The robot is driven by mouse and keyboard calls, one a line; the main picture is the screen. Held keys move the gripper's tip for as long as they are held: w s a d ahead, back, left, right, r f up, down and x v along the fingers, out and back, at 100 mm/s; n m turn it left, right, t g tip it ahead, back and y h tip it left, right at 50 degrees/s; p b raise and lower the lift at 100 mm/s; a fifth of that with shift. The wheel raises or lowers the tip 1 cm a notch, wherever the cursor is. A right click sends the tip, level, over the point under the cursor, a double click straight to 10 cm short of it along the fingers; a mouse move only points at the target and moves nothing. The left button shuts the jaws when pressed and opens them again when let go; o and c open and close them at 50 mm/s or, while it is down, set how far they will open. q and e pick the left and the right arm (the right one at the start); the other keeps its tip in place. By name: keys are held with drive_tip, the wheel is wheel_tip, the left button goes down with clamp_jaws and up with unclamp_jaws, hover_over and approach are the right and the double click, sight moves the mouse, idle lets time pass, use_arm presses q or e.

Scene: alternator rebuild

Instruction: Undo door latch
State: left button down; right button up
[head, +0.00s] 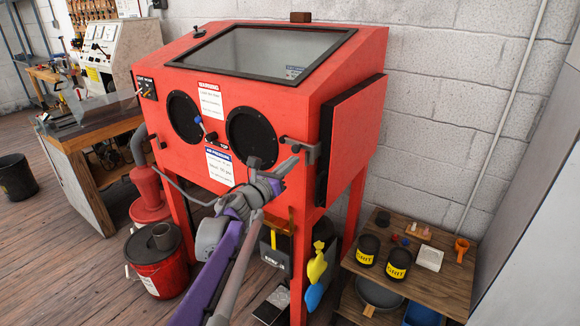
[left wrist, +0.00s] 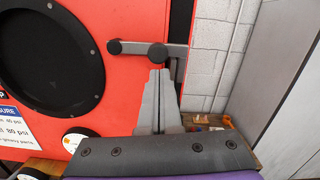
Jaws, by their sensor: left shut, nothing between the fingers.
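The red blast cabinet (head: 290,110) has a side door (head: 355,135) with a dark edge on its right side. The door latch (head: 312,152) is a grey bracket and bar with dark knobs at the cabinet's front right corner. The latch also shows in the left wrist view (left wrist: 179,52), its bar lying about level across the red front. My left gripper (head: 291,164) is shut and empty, with its fingertips just below the latch's round knob. In the left wrist view the fingertips (left wrist: 160,74) sit close under that knob; I cannot tell whether they touch. My right gripper is out of view.
A wooden shelf (head: 440,270) with two black tubs stands to the right of the cabinet. A red bucket (head: 160,272) stands at its lower left. A yellow and a blue item hang below the cabinet. A block wall is close behind.

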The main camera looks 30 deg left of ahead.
use_arm(q)
drive_tip(key=shift+d+r+n+p, duration=0.2)
drive_tip(key=shift+r+n+p, duration=0.3)
drive_tip(key=shift+n, duration=0.3)
drive_tip(key=shift+d+r+n+p, duration=0.15)
drive_tip(key=shift+r+n+p, duration=0.75)
drive_tip(key=shift+n, duration=0.5)
drive_tip(key=a+r+n+p, duration=0.2)
drive_tip(key=r+n, duration=0.4)
drive_tip(key=n, duration=0.5)
drive_tip(key=shift+a+g+y, duration=0.4)
drive_tip(key=shift+a, duration=0.4)
drive_tip(key=shift+a+r, duration=0.1)
